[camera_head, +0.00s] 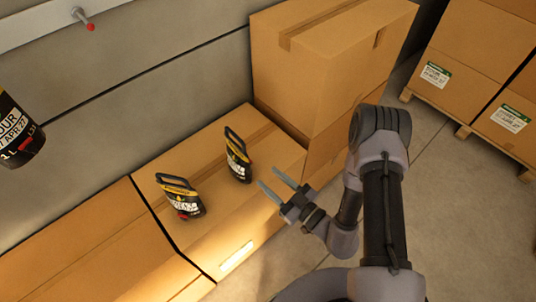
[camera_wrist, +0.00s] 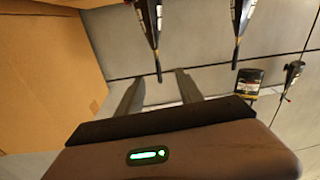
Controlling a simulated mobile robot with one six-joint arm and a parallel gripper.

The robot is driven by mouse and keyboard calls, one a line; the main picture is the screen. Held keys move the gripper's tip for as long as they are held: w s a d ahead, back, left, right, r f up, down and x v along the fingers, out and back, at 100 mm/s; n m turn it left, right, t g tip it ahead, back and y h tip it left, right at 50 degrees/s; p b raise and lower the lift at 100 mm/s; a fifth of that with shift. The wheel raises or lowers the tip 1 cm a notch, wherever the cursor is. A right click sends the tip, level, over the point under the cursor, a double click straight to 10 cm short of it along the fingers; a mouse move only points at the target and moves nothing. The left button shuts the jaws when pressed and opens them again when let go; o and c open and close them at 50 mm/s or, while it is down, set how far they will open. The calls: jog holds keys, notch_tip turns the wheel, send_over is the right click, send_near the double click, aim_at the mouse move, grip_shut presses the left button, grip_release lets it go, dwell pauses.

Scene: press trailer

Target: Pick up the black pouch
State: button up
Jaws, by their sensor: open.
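Two black pouches with yellow tops and dark loop handles stand on cardboard boxes in the head view. One black pouch (camera_head: 238,160) is nearer my gripper, and the other pouch (camera_head: 182,198) is further left. A third dark pouch (camera_head: 18,130) is cut off at the left edge. My gripper (camera_head: 270,177) is open and empty, its fingers apart, to the right of the nearer pouch and not visibly touching it. In the wrist view, two narrow dark pouch shapes (camera_wrist: 149,25) and (camera_wrist: 241,25) show at the top, beyond the open fingers (camera_wrist: 158,88).
A tall cardboard box (camera_head: 315,75) stands behind the pouches, close to my arm. A grey panelled wall (camera_head: 150,60) runs behind the boxes, with a red-tipped fitting (camera_head: 89,27) on it. Labelled boxes (camera_head: 470,60) on pallets stand at right. Bare floor (camera_head: 440,200) lies between.

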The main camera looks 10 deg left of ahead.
jog(key=d+f+m+h, duration=0.1)
jog(key=f+m, duration=0.1)
jog(key=b, duration=0.2)
send_near(237, 151)
jog(key=w+x, duration=0.1)
jog(key=x, duration=0.4)
jog(key=shift+t, duration=0.4)
jog(key=x, duration=0.1)
jog(key=b+x, duration=0.1)
jog(key=x, duration=0.1)
jog(key=b+x, duration=0.1)
jog(key=shift+a+f, duration=0.3)
jog(key=shift+a, duration=0.25)
grip_shut()
jog(key=shift+r, duration=0.1)
